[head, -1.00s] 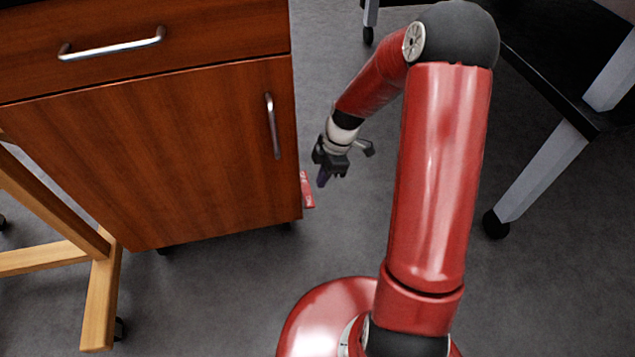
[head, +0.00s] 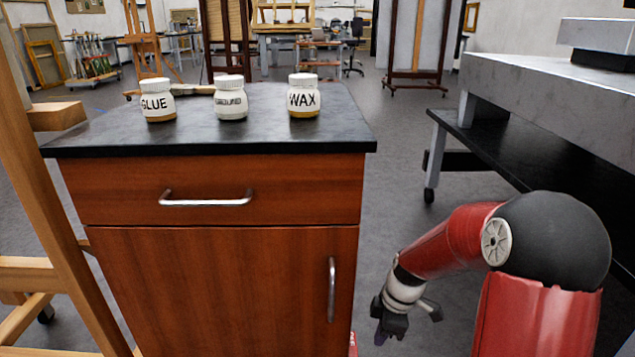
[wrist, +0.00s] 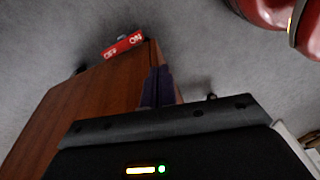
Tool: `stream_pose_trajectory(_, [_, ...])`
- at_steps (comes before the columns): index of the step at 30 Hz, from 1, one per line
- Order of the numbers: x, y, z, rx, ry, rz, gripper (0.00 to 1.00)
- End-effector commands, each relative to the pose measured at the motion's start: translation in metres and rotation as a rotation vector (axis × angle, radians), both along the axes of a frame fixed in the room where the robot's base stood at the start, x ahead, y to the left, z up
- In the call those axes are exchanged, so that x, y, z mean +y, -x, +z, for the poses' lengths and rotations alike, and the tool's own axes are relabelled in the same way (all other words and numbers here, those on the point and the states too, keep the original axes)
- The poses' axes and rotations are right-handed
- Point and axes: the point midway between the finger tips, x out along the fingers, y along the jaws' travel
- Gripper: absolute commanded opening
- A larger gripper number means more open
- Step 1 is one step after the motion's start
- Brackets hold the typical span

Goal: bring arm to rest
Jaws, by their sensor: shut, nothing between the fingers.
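My red arm reaches down on the right side of the head view, bent at its dark elbow. My gripper (head: 381,337) hangs low to the right of the wooden cabinet (head: 220,290), pointing down, with a small gap to the cabinet's side. In the wrist view the dark purple fingers (wrist: 157,88) are together with nothing between them. The cabinet's wooden side (wrist: 95,105) shows beyond them there.
Jars marked GLUE (head: 157,102), GROUND (head: 231,100) and WAX (head: 304,98) stand on the cabinet's dark top. A red ON/OFF piece (wrist: 123,45) is by the cabinet. A wooden easel (head: 45,180) is left; a grey bench (head: 560,110) is right. Floor between cabinet and bench is open.

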Motion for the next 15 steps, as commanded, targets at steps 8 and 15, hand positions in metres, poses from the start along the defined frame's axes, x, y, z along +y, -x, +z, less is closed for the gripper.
stream_pose_trajectory(8, [0.002,0.054,0.134,-0.11,0.124,-0.474,0.0])
stream_pose_trajectory(15, [0.004,0.119,0.217,-0.225,0.068,-0.921,0.0])
